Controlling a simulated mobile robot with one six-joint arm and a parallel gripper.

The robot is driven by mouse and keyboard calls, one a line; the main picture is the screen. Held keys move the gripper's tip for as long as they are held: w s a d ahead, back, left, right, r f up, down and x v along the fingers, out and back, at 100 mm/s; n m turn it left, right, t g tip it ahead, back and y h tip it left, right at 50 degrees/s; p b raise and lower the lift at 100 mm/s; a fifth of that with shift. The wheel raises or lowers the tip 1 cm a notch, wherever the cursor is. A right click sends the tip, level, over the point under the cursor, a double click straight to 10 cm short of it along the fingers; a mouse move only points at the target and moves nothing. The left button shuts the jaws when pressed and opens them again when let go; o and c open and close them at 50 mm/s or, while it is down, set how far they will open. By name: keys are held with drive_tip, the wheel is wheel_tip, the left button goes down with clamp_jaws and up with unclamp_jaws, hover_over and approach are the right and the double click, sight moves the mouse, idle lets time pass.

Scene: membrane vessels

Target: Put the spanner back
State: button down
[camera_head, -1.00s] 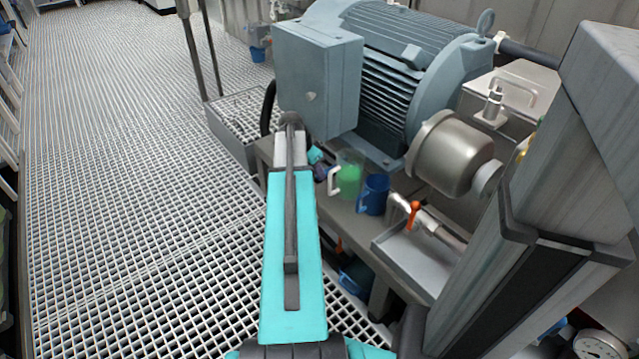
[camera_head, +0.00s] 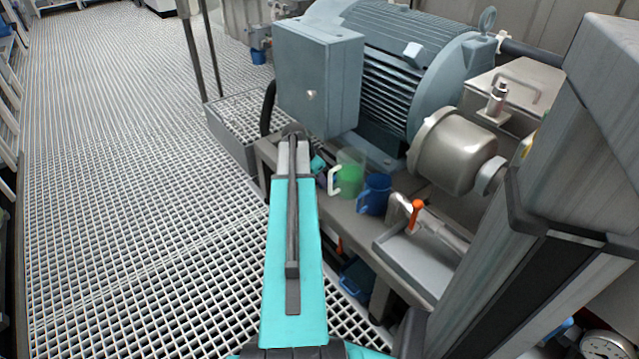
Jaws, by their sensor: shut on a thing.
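My teal forearm runs up the middle of the picture, and its far end is at the near edge of the bench under the motor. My gripper's fingers do not show; the forearm hides that area. A small teal piece, which looks like part of my wrist, peeks out right of the forearm's end. I cannot make out a spanner anywhere, nor a place where one belongs.
A green-filled jug (camera_head: 349,174) and a blue jug (camera_head: 374,194) stand on the bench (camera_head: 345,222), close right of my forearm. A grey tray (camera_head: 420,262) with an orange-handled valve (camera_head: 417,208) is further right. The grey motor (camera_head: 405,65) stands behind. The grating floor (camera_head: 130,200) at left is clear.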

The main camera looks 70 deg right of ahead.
drive_tip(key=c, duration=1.6)
unclamp_jaws()
drive_tip(key=shift+r, duration=0.1)
drive_tip(key=p+v, duration=0.3)
drive_tip(key=v, duration=0.9)
drive_tip(key=shift+a+p, duration=0.1)
drive_tip(key=shift+p, duration=0.2)
